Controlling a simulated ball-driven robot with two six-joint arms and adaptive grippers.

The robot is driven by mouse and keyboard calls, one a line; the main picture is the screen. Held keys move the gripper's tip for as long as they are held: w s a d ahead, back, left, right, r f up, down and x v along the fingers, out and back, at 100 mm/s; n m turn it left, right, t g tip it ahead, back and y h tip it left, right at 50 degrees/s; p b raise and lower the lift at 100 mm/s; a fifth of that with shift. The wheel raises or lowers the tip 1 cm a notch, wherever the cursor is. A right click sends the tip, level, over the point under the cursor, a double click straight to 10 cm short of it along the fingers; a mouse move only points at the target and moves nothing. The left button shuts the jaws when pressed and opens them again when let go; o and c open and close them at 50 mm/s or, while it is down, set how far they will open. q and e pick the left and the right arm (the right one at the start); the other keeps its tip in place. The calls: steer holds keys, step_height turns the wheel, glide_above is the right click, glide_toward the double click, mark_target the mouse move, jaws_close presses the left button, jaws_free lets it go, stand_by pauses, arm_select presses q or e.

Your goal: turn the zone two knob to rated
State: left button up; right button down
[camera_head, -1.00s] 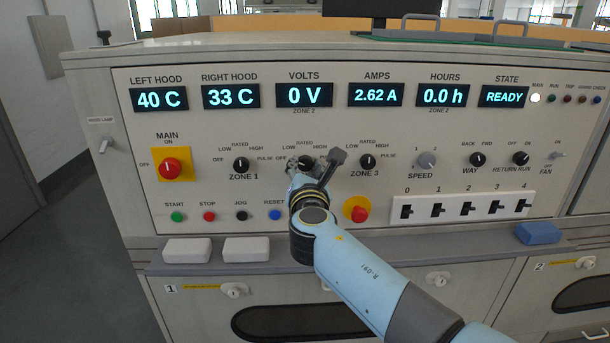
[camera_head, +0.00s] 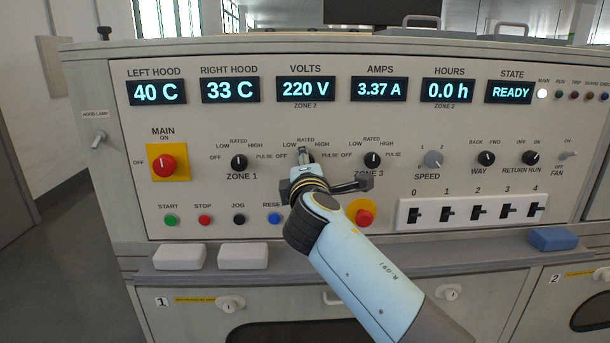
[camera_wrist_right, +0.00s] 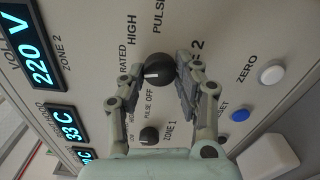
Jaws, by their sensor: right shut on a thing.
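The black zone two knob (camera_wrist_right: 159,70) shows in the right wrist view between the two fingers of my right gripper (camera_wrist_right: 162,82). The gripper is shut on it. In the head view, my right gripper (camera_head: 307,157) reaches the zone two position and mostly hides the knob; the RATED label shows just above. The volts display (camera_head: 306,89), marked zone 2, reads 220 V. My left gripper is not in view.
The zone 1 knob (camera_head: 239,162) and zone 3 knob (camera_head: 372,160) flank the gripper. The red main switch (camera_head: 163,166) is further left. A red button (camera_head: 364,217) sits close to my right wrist. The amps display (camera_head: 407,90) reads 3.37 A; state (camera_head: 508,92) reads READY.

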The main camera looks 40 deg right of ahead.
steer(key=shift+f+m+b, duration=0.1)
steer(key=shift+m+b, duration=0.55)
steer(key=shift+m, duration=0.45)
steer(key=c, duration=0.9)
jaws_free()
steer(key=shift+c, duration=0.2)
steer(key=v, duration=0.7)
steer(key=shift+s, duration=0.3)
steer(key=shift+a, duration=0.1)
